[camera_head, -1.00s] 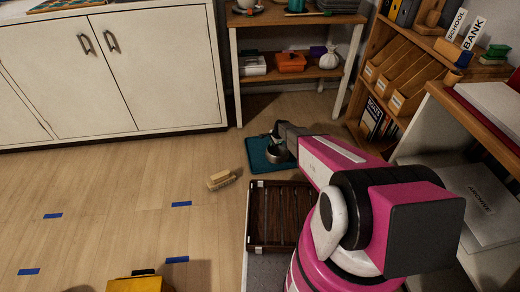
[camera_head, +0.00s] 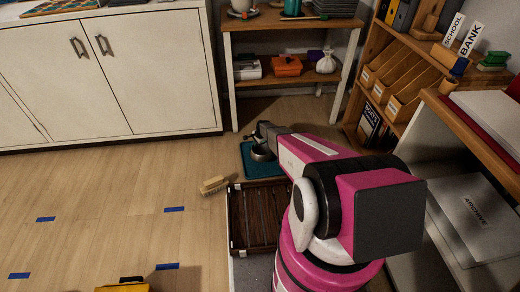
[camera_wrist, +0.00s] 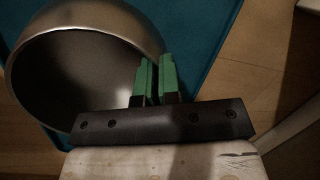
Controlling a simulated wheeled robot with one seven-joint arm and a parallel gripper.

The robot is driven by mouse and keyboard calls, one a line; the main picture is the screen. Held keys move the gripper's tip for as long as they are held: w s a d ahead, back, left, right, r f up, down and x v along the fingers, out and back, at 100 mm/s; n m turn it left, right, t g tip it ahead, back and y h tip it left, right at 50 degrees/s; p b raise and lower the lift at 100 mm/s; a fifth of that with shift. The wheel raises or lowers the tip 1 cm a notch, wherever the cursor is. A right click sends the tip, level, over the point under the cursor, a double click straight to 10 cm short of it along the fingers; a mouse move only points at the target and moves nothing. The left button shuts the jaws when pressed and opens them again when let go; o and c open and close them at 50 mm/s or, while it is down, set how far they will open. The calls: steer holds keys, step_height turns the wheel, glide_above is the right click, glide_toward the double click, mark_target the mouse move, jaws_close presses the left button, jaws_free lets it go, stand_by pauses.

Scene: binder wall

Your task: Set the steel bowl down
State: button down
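The steel bowl (camera_head: 260,153) is a round, shiny grey bowl over the teal mat (camera_head: 262,170) on the floor. In the wrist view the bowl (camera_wrist: 75,75) opens toward the camera and fills the left side, with the teal mat (camera_wrist: 205,25) behind it. My gripper (camera_head: 264,139) is at the bowl's far side. In the wrist view its two green fingertips (camera_wrist: 156,78) are close together at the bowl's right rim, apparently pinching it; the exact contact is hard to see. I cannot tell whether the bowl's base touches the mat.
A dark slatted wooden crate (camera_head: 254,220) lies just in front of the mat. A brush (camera_head: 213,186) lies on the floor to the left. A low shelf (camera_head: 288,79) stands behind, and a white cabinet (camera_head: 105,75) at back left. The floor at left is mostly open.

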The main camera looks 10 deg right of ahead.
mark_target(260, 148)
steer(key=d+f, duration=0.1)
steer(key=w+d+f, duration=0.1)
steer(key=shift+w+d, duration=0.3)
steer(key=shift+d, duration=0.05)
steer(key=shift+f, duration=1.85)
steer(key=shift+f, duration=0.15)
steer(key=c, duration=1.3)
jaws_free()
steer(key=shift+c, duration=0.2)
